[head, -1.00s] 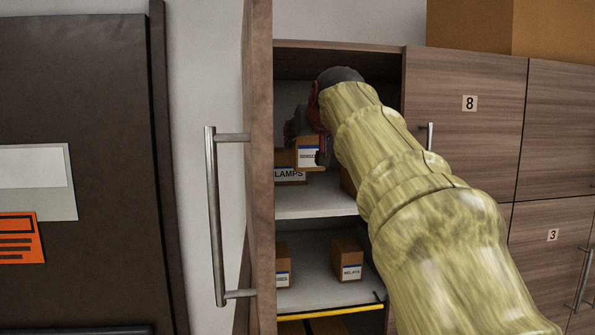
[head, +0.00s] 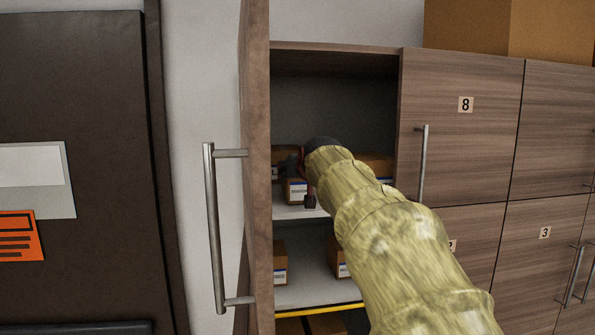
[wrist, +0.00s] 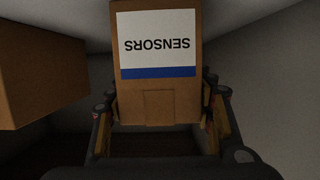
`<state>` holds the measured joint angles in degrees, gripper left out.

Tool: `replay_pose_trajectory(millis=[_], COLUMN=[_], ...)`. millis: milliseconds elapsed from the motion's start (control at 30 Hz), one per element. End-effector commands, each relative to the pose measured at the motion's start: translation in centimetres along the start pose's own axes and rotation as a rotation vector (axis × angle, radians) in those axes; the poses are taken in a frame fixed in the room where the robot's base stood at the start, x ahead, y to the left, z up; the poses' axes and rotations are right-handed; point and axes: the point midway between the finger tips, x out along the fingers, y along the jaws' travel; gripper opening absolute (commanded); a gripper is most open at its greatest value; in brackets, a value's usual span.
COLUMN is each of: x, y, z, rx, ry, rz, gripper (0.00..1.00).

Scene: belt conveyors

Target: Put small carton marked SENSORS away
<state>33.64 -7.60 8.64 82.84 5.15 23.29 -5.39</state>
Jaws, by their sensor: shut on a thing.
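The small SENSORS carton (wrist: 158,95) is brown with a white and blue label, which reads upside down in the wrist view. My gripper (wrist: 160,108) is shut on it, with a finger at each side. In the head view the carton (head: 296,190) is inside the open cupboard, low over the upper shelf (head: 288,212). I cannot tell whether its base touches the shelf. My gripper (head: 307,182) shows there beside it, and my arm hides part of the shelf.
A larger carton (wrist: 40,75) stands close by on the left in the wrist view. Another carton (head: 375,165) is at the right of the upper shelf. The lower shelf (head: 315,285) holds cartons. The open door (head: 256,180) bounds the left side, closed door 8 (head: 460,140) the right.

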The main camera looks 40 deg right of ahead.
Motion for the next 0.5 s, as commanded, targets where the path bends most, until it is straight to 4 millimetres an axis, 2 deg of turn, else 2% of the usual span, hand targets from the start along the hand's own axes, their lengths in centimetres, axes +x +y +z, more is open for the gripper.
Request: replay_pose_trajectory(millis=[200, 233, 500], x=[0.08, 0.15, 0.11], y=[0.00, 0.00, 0.00], z=[0.26, 0.39, 0.27], rx=[0.000, 0.000, 0.000], ry=[0.000, -0.002, -0.002], rz=[0.000, 0.000, 0.000], gripper=[0.19, 0.53, 0.68])
